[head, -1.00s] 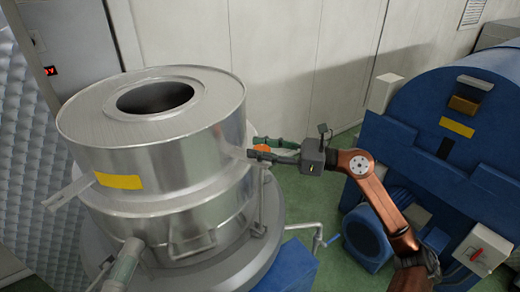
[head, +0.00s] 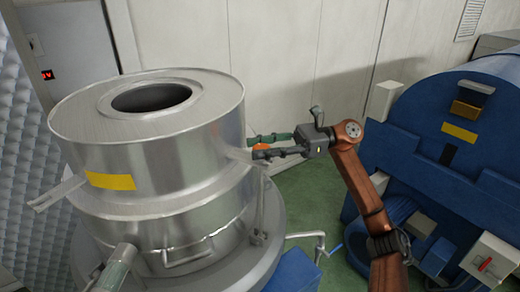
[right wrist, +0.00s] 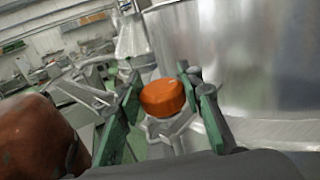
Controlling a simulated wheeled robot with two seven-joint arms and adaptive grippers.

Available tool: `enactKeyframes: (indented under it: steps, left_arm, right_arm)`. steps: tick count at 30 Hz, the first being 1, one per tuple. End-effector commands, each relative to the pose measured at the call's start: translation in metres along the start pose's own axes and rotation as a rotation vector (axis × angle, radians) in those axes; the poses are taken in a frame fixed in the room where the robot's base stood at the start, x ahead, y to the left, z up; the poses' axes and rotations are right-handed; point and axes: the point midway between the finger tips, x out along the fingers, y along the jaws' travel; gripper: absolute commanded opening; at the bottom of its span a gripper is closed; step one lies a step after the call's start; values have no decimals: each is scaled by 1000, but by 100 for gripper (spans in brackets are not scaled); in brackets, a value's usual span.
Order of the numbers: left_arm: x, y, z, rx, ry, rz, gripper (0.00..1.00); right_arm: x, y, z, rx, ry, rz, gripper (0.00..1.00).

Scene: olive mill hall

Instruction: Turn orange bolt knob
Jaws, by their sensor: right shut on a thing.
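The orange bolt knob (head: 262,147) sits at the right side of the big steel vessel (head: 150,190), on the end of a metal bracket (head: 240,156). My right gripper (head: 264,146) reaches it from the right, with its green fingers on either side of it. In the right wrist view the knob (right wrist: 162,98) is a round orange cap between the two green fingers, and the right gripper (right wrist: 165,97) is shut on it. The fingers partly hide the knob in the head view. My left gripper is not in view.
A crank-like metal handle (head: 308,236) juts out below my right gripper. A pale wall (head: 290,60) is behind. Green floor (head: 325,200) lies open between the vessel and the blue machine.

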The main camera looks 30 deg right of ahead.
Motion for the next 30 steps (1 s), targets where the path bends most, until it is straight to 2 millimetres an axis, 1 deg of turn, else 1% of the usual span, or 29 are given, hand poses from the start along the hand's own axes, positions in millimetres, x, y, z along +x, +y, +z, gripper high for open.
enactKeyframes:
  steps: [1, 13, 14, 15, 21, 22, 27, 30]
  left_arm:
    - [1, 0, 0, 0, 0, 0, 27]
    - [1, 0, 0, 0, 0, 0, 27]
    - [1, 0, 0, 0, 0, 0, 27]
    - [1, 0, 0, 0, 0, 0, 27]
    - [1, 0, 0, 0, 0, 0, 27]
    - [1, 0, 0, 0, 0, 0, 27]
    - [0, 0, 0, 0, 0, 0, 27]
    - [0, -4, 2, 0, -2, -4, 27]
  right_arm:
    - [1, -1, -3, 3, 4, 6, 10]
    - [1, 0, -4, 5, 7, 14, 10]
    - [1, 0, -5, 5, 8, 14, 35]
    - [1, 0, -5, 5, 8, 14, 38]
    - [1, 0, -3, 3, 5, 13, 52]
    - [1, 0, -3, 3, 5, 13, 53]
    - [0, 0, -2, 2, 3, 12, 53]
    - [-1, 0, -2, 2, 3, 12, 53]
